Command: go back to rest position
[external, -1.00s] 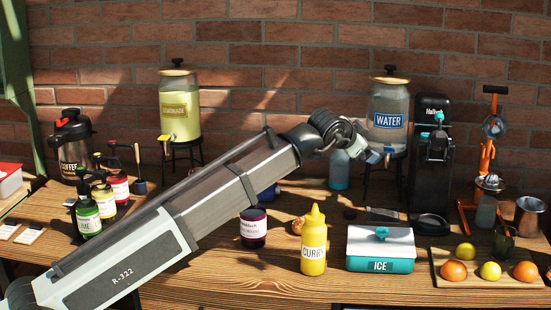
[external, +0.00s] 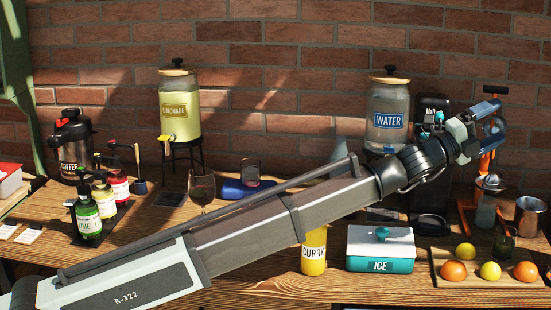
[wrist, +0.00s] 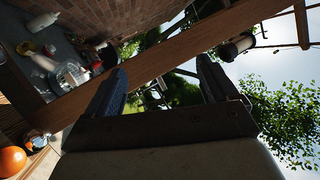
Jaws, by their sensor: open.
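My gripper (external: 488,124) is raised at the right, in front of the orange citrus press and the black machine, pointing right. In the wrist view my gripper (wrist: 160,84) shows its two blue fingers wide apart with nothing between them. Beyond the fingers are a wooden beam, leaves and sky. My arm stretches from the lower left across the table and hides part of the yellow curry bottle (external: 314,262).
The ice box (external: 380,262) and a fruit board (external: 485,293) lie below the gripper. The black machine (external: 431,180), orange press (external: 486,165) and water dispenser (external: 388,98) stand close behind it. A wine glass (external: 202,187) and lemonade dispenser (external: 180,110) are farther left.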

